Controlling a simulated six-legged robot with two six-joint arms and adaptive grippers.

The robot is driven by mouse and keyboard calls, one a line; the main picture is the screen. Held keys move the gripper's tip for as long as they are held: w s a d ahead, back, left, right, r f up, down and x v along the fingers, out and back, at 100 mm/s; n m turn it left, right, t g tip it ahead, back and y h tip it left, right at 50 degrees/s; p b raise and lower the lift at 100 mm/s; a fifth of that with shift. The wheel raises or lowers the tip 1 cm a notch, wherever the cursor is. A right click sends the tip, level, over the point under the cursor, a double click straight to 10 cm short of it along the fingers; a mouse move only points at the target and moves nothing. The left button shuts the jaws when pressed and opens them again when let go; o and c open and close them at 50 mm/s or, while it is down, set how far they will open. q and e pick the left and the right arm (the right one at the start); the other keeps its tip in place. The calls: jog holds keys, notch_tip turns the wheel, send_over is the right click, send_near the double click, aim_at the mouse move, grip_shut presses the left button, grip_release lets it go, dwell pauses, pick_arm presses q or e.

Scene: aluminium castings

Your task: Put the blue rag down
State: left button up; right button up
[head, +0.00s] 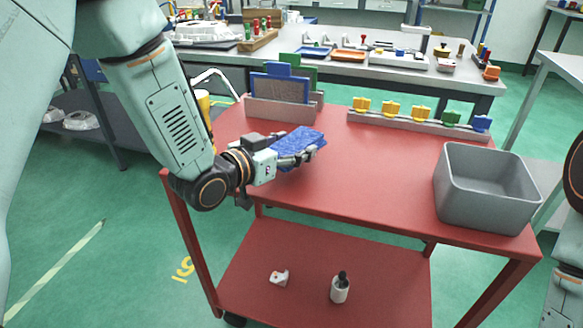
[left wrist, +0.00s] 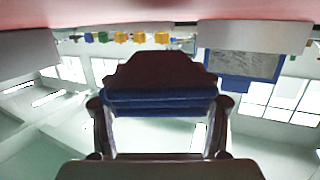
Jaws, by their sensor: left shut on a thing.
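The blue rag (head: 297,142) is a folded, flat cloth at the left side of the red cart's top (head: 375,190). My left gripper (head: 298,157) is shut on the rag's near edge. In the left wrist view the rag (left wrist: 160,100) lies between the two fingers (left wrist: 160,128), and that picture appears upside down. The rag is at or just above the cart top; I cannot tell if it touches. My right gripper is not in view; only part of my right arm shows at the right edge.
A grey bin (head: 485,190) stands at the cart's right end. A holder with blue and green boards (head: 280,108) and a rail of coloured clips (head: 420,125) line the back. The cart top's middle is clear.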

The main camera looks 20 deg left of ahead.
pick_arm(q)
jog(key=f, duration=0.2)
jog(key=f+b, duration=0.1)
jog(key=shift+s+a+f, duration=0.15)
jog(key=shift+a+f, duration=0.05)
jog(key=shift+f, duration=0.35)
jog(key=shift+d, duration=0.15)
jog(key=o, duration=1.1)
jog(key=shift+o, duration=0.2)
